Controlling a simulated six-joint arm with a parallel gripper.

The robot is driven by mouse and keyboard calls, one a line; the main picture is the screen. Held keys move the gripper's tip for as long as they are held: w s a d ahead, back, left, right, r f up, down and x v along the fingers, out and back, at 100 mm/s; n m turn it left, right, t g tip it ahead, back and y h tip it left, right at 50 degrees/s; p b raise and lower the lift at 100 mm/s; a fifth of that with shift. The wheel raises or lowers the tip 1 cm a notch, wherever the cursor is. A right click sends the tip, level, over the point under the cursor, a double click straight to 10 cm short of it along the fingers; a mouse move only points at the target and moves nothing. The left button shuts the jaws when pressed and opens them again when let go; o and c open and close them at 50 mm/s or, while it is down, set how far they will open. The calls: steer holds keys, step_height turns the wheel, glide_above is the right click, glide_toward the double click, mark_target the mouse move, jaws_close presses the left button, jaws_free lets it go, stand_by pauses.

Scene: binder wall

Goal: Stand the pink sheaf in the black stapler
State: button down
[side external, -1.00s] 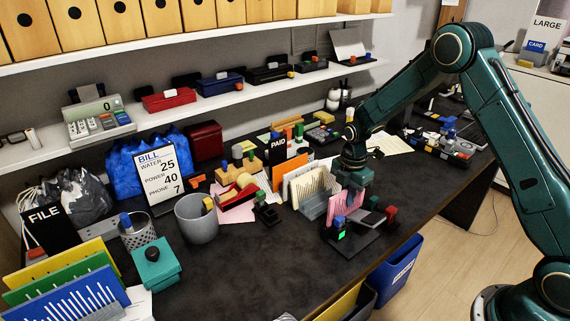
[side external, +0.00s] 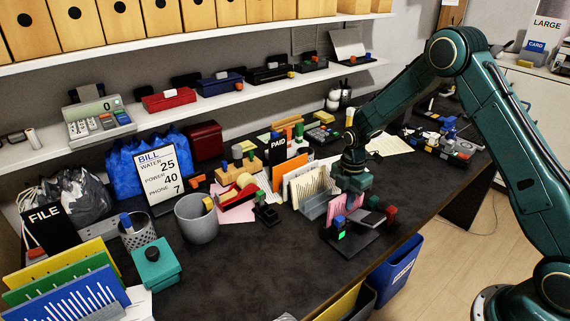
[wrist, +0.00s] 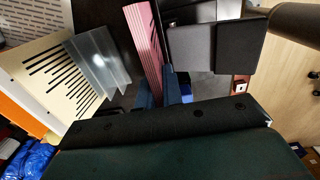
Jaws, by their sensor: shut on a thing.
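The pink sheaf (side external: 338,206) stands upright on edge at the black stapler (side external: 366,238), near the desk's front edge. My gripper (side external: 350,193) is just above, shut on the sheaf. The stapler has a blue knob, a green light and a red knob. In the wrist view the pink sheaf (wrist: 147,38) runs up from between my blue fingers (wrist: 165,90), beside the stapler's dark plates (wrist: 216,46). The sheaf's lower edge is hidden, so I cannot tell whether it rests in the stapler.
A grey rack (side external: 314,207) with cream sheets stands close on the left. A red tape dispenser (side external: 238,197) and a grey cup (side external: 197,220) are farther left. A shelf (side external: 210,107) with several coloured staplers hangs behind. The front middle of the desk is clear.

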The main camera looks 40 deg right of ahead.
steer(key=shift+f, duration=0.8)
stand_by(0.4)
steer(key=c, duration=1.5)
jaws_free()
steer(key=shift+s, duration=0.1)
step_height(320, 180, up, 14)
steer(key=shift+f, duration=0.25)
steer(key=shift+r, duration=0.25)
steer(key=shift+r, duration=0.1)
